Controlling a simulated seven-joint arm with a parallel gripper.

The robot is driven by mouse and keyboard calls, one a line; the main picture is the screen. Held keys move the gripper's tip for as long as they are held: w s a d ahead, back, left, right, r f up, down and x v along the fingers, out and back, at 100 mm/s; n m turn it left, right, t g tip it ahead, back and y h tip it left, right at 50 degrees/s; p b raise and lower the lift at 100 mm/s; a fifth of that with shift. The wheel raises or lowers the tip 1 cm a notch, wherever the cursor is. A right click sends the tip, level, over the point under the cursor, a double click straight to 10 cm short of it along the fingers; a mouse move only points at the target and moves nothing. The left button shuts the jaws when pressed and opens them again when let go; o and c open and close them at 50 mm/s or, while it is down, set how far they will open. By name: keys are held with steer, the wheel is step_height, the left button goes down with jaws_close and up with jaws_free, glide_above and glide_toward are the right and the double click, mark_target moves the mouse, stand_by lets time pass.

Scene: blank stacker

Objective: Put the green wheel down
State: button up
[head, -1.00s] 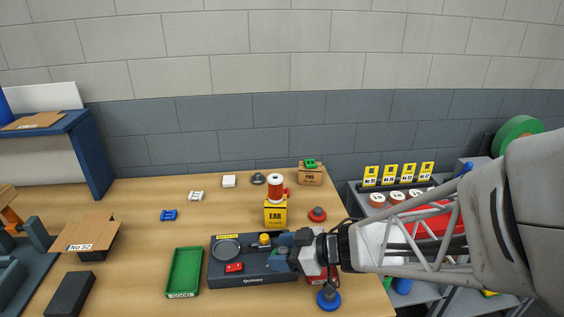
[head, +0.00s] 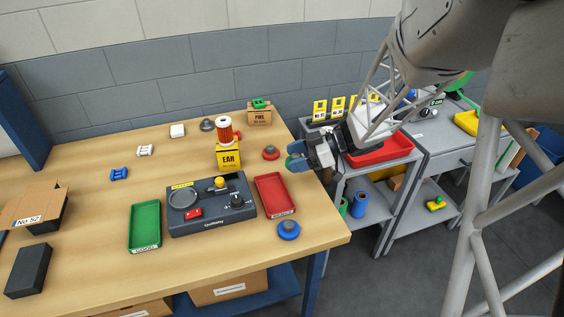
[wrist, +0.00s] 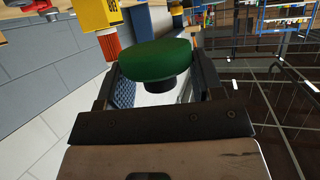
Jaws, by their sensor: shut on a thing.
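My gripper (head: 297,157) is shut on the green wheel (wrist: 155,61). The wheel shows between both fingers in the wrist view, with a dark hub below its green rim. In the head view only a small green part (head: 291,162) shows by the blue-grey fingers. The gripper holds the wheel in the air around the table's right edge, right of the red wheel (head: 271,153). Its exact height cannot be told.
A grey tester (head: 212,218) stands between a green tray (head: 144,226) and a red tray (head: 274,195). A blue wheel (head: 288,230) lies near the front right edge. A yellow box (head: 228,157) bears a red-and-white object. A red bin (head: 382,152) stands on the right cart.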

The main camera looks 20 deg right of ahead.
steer(key=shift+w+d+f, duration=0.15)
steer(key=shift+d+f, duration=0.05)
steer(key=shift+d, duration=0.9)
glide_above(301, 190)
steer(key=shift+f, duration=2.9)
steer(key=shift+f, duration=2.1)
steer(key=shift+f, duration=0.1)
steer(key=o, duration=1)
